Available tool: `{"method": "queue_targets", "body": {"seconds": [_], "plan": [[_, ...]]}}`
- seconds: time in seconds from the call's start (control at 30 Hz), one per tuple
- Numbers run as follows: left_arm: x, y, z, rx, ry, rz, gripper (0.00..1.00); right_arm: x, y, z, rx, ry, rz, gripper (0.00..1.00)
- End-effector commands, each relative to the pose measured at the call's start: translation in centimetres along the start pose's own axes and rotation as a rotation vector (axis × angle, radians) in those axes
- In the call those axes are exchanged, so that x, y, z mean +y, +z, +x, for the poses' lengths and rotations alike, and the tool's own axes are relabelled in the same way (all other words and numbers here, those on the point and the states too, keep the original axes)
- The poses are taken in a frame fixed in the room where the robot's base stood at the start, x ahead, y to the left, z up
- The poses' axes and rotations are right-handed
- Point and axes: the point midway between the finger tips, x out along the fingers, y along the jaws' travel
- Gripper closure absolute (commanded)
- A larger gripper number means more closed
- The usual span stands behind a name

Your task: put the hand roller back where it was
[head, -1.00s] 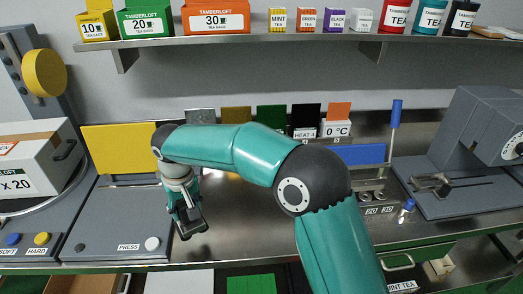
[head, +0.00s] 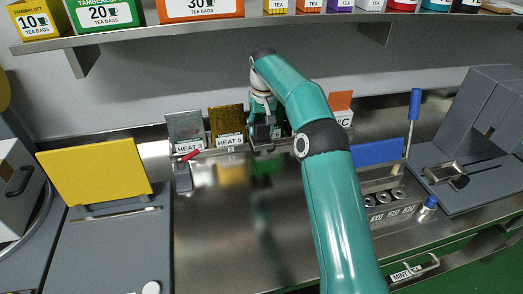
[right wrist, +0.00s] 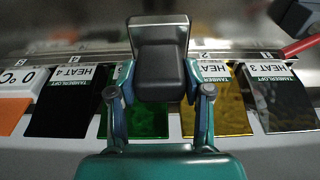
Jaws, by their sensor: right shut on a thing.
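My right gripper (right wrist: 160,95) is shut on a dark grey block with a lighter grey plate at its far end, which I take to be the hand roller (right wrist: 158,66). Its rolling part cannot be made out. In the head view the right gripper (head: 262,136) is at the back of the bench, in front of the green panel and right of the gold one. In the wrist view the held piece covers part of the green panel (right wrist: 148,118). My left gripper is not in view.
Along the back stand a silver panel (head: 185,125), a gold panel (head: 227,118) and a black panel (right wrist: 66,103). A dark fixture with a red bar (head: 190,155) stands by the silver one. A yellow plate (head: 95,165) is at left. The middle bench is clear.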

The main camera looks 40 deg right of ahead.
Motion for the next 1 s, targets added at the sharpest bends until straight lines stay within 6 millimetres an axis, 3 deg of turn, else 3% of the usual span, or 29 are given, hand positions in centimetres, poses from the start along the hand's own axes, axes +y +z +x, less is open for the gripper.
{"method": "queue_targets", "body": {"seconds": [0.13,0.6,1.0], "plan": [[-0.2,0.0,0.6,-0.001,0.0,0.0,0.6,0.9,0.7,2.6,0.0,0.002,0.012,1.0],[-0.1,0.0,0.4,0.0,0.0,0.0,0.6,1.1,1.4,7.4,0.001,0.002,0.018,1.0],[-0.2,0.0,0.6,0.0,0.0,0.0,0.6,1.2,1.5,8.0,0.003,0.002,0.018,1.0]]}}
